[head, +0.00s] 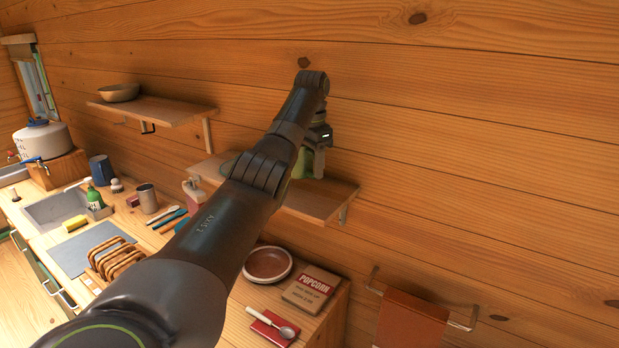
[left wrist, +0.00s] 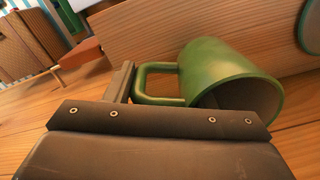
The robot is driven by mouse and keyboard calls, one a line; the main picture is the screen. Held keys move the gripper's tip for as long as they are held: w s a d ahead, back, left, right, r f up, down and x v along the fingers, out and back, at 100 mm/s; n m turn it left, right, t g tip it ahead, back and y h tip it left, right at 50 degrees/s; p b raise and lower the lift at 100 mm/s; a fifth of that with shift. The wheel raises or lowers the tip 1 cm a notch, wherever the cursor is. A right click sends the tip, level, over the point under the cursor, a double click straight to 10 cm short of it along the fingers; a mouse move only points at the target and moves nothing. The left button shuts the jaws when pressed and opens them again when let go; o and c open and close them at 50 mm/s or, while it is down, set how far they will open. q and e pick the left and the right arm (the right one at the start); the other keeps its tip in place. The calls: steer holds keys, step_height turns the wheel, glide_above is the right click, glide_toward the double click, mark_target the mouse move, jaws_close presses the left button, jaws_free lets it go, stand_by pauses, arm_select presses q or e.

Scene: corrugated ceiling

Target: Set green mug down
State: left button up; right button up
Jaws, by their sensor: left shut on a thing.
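The green mug (left wrist: 215,70) fills the right half of the left wrist view, its open mouth toward the lower right and its handle toward the left gripper's finger. In the head view the mug (head: 308,164) shows in part at the shelf (head: 325,200), behind my left arm. My left gripper (head: 320,138) is above it, shut on the mug at its handle side. The wrist view shows one finger (left wrist: 122,82) by the handle. I cannot tell whether the mug's base touches the shelf. My right gripper is not in view.
The wooden wall (head: 450,120) stands close behind. Below are a popcorn box (head: 311,288), a reddish dish (head: 268,263) and a spoon on a red cloth. The shelf's right end looks bare.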

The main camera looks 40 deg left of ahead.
mark_target(311, 177)
arm_select(q)
steer(key=f, duration=0.4)
steer(key=shift+w+a+f, duration=0.15)
steer(key=shift+w+a, duration=0.05)
steer(key=shift+w, duration=0.05)
steer(key=shift+s+d, duration=0.1)
steer(key=o, duration=1.2)
steer(key=shift+c, duration=0.2)
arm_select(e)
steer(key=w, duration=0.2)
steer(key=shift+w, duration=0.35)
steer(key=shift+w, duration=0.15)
